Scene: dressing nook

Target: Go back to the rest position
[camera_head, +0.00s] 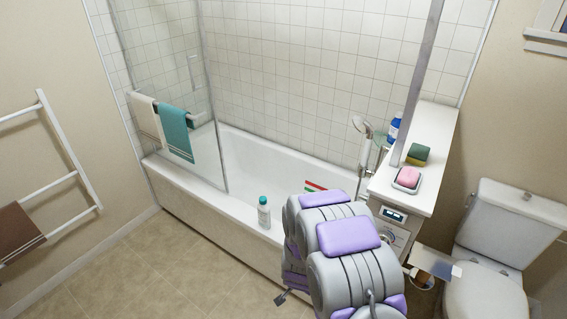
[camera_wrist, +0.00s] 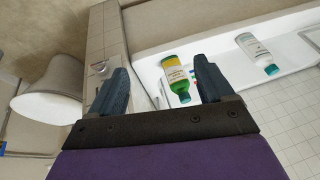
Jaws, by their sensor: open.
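My gripper (camera_wrist: 161,64) is open in the wrist view, its two dark fingers spread apart. A bottle with a yellow-green label and green end (camera_wrist: 178,80) shows between the fingers in the picture, beyond them at the white tub rim; neither finger visibly grips it. In the head view my folded grey and purple arm fills the lower middle, in front of the tub, and my gripper cannot be made out there. The yellow-green bottle is not visible in the head view.
A counter (camera_head: 432,150) with a pink soap (camera_head: 408,176) and a toilet (camera_head: 485,270) are at right. A towel rack (camera_head: 70,150) is at left. Floor at lower left is clear.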

